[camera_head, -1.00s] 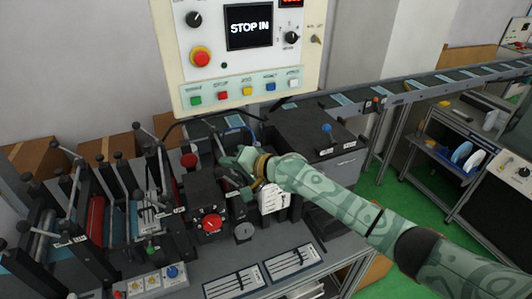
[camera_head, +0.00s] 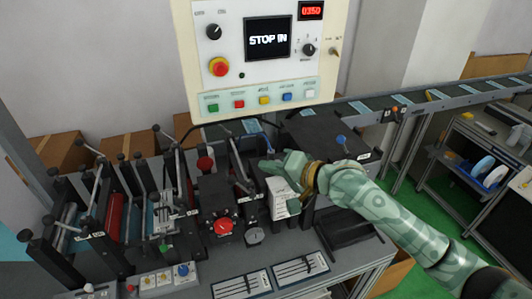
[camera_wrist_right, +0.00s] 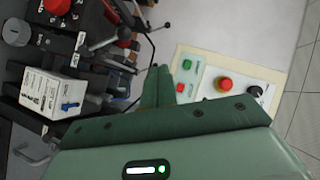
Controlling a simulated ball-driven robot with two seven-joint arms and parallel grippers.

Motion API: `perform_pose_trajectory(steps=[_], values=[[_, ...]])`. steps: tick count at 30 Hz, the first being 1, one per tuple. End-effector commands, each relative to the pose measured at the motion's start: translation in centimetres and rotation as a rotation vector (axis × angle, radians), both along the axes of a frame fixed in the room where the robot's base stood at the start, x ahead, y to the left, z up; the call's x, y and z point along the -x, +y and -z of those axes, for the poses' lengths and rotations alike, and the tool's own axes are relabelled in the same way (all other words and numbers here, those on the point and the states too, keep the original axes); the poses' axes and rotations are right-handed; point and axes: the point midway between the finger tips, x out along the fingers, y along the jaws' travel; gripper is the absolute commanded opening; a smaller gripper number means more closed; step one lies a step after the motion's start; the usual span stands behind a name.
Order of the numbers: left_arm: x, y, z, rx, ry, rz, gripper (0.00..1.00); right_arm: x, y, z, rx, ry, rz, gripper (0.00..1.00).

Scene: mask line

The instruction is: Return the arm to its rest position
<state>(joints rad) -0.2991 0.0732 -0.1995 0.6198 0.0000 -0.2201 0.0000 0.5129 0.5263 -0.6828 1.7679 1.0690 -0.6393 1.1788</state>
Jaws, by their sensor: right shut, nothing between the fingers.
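My right arm (camera_head: 385,205), in green camouflage pattern, comes in from the lower right in the head view. Its right gripper (camera_head: 266,166) points left over the machine line, just behind a white box with printed text (camera_head: 282,197). The gripper is shut with nothing in it. In the right wrist view its closed green fingers (camera_wrist_right: 172,83) stand together, apart from the control panel (camera_wrist_right: 215,75) beyond them. My left gripper is in neither view.
The control panel (camera_head: 262,80) reads "STOP IN" and stands above the machine. Rollers and levers (camera_head: 120,215) fill the left. A black block with a red knob (camera_head: 222,225) is near the gripper. A conveyor (camera_head: 440,98) runs at the back right. Green floor (camera_head: 410,200) shows at right.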

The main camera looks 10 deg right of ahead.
Motion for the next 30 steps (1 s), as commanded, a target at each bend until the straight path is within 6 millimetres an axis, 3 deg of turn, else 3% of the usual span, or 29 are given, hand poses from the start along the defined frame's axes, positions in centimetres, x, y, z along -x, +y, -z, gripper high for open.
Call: perform_pose_trajectory(steps=[5, 8, 11, 15, 21, 27, 28, 30], values=[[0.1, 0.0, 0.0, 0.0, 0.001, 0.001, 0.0, 0.6, 0.3, 0.6, 0.03, -0.016, -0.011, 0.0], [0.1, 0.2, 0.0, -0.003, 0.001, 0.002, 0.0, 3.1, 0.8, 2.7, 0.172, -0.092, -0.044, 0.0], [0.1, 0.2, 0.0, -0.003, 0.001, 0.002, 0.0, 7.1, 0.0, 6.0, 0.454, -0.221, -0.082, 0.0], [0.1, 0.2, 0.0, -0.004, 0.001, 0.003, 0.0, 12.9, -5.7, 9.8, 0.976, -0.315, -0.107, 0.0], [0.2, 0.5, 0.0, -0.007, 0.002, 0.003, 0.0, 20.2, -14.8, 11.9, 1.516, -0.194, -0.201, 0.0], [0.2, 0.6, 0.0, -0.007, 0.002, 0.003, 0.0, 27.0, -21.7, 11.6, 1.847, 0.012, -0.346, 0.0], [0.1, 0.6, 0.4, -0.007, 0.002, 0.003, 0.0, 27.4, -22.1, 12.5, 1.867, 0.032, -0.368, 0.0], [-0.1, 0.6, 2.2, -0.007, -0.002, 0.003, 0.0, 26.6, -21.3, 16.8, 1.832, 0.024, -0.389, 0.0]])
